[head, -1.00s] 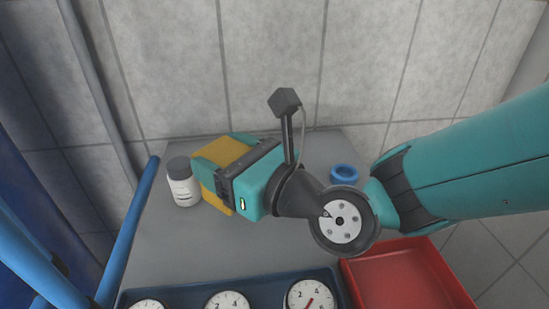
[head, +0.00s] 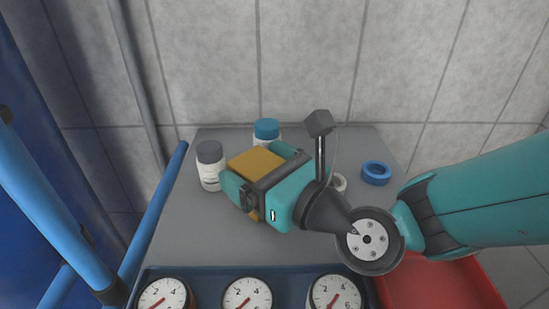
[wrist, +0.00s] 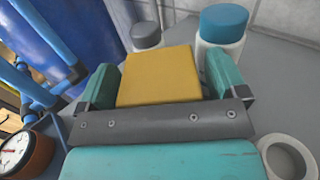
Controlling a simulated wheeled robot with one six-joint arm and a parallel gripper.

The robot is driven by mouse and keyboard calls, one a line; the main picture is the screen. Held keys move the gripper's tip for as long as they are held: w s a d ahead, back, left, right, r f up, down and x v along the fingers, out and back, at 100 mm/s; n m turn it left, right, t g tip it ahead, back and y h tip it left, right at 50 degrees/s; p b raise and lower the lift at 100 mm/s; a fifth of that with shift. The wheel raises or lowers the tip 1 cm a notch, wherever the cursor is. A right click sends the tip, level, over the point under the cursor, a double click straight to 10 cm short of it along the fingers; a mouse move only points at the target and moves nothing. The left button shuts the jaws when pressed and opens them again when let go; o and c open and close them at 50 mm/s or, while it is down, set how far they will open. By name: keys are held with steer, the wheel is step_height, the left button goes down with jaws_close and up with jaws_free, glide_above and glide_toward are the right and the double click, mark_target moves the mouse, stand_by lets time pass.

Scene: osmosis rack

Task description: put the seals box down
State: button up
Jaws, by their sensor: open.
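The seals box, a yellow block (head: 255,164), is at the grey table's back left in the head view. It also shows in the wrist view (wrist: 158,76), between the two teal fingers. My gripper (head: 262,170) is open around the box. In the wrist view my gripper (wrist: 168,80) shows a clear gap between box and right finger; the left finger is close beside the box, and I cannot tell if it touches. The box's underside is mostly hidden by the gripper, so I cannot see for certain that it rests on the table.
A grey-capped bottle (head: 210,168) stands close left of the gripper, a blue-capped bottle (head: 267,131) behind. A blue ring (head: 376,173) and a partly hidden white ring (wrist: 288,157) lie right. A gauge tray (head: 205,272) and red tray (head: 440,285) are in front. Blue pipes (head: 150,220) stand left.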

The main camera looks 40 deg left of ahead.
steer(key=shift+r, duration=0.25)
steer(key=d, duration=0.2)
steer(key=d+b, duration=0.1)
steer(key=d, duration=0.1)
steer(key=d+b, duration=0.1)
steer(key=d, duration=0.1)
steer(key=shift+s+d+f, duration=0.2)
steer(key=shift+s+d, duration=0.05)
steer(key=shift+s+d+r, duration=0.1)
steer(key=shift+d+r, duration=0.05)
steer(key=shift+d, duration=0.35)
